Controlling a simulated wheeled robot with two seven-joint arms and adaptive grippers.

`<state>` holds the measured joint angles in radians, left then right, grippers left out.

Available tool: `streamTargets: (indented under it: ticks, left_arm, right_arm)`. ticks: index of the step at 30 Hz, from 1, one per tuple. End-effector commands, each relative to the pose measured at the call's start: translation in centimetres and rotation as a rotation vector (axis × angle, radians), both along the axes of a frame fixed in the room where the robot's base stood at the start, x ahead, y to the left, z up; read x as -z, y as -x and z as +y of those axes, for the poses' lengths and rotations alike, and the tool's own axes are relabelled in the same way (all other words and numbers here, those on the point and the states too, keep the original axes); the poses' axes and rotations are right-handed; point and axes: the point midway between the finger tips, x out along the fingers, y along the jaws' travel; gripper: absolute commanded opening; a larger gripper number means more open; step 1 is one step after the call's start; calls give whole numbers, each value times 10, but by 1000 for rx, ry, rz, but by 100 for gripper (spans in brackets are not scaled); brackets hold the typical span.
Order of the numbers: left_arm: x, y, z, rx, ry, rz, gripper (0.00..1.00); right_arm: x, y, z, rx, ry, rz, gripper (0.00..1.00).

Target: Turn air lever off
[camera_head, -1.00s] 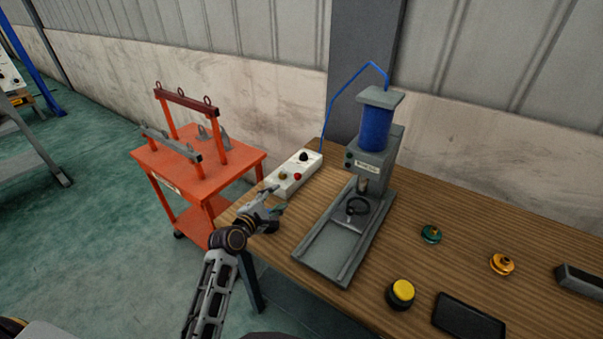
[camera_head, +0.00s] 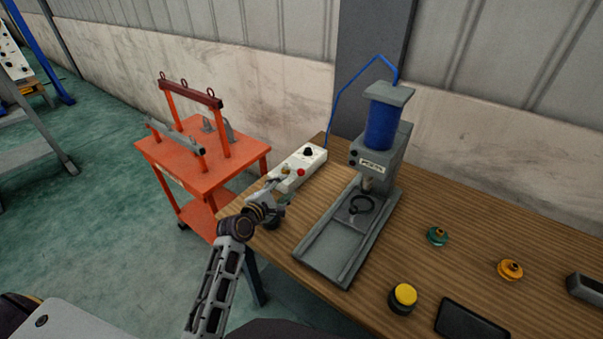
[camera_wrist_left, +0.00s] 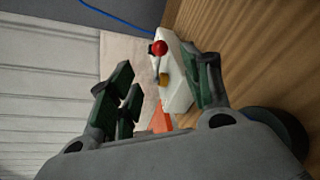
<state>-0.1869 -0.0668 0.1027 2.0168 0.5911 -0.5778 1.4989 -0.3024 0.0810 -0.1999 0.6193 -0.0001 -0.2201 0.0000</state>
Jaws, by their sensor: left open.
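The white control box (camera_head: 314,163) stands at the back left of the wooden table. It carries a black knob (camera_head: 308,151), a red button (camera_head: 301,172) and a small brass-coloured part (camera_head: 286,170), which I take to be the air lever. My left gripper (camera_head: 281,185) is at the box's near end, beside the brass part. In the left wrist view, my gripper (camera_wrist_left: 165,88) is open, with the brass part (camera_wrist_left: 163,80) and red button (camera_wrist_left: 159,47) showing between and beyond its green fingers. I cannot tell whether anything touches. My right gripper is not in view.
A grey press with a blue cylinder (camera_head: 381,122) stands right of the box; a blue hose (camera_head: 340,95) rises behind it. An orange cart (camera_head: 196,165) stands left. A yellow button (camera_head: 404,295), green part (camera_head: 437,236) and orange part (camera_head: 510,269) lie to the right.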

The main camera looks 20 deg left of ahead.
Motion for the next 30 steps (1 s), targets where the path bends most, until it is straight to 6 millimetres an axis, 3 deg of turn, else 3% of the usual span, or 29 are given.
streamTargets:
  ticks: [30]
  left_arm:
    - [17,-77,-17,0,0,0,49]
  right_arm:
    - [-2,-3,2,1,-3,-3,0]
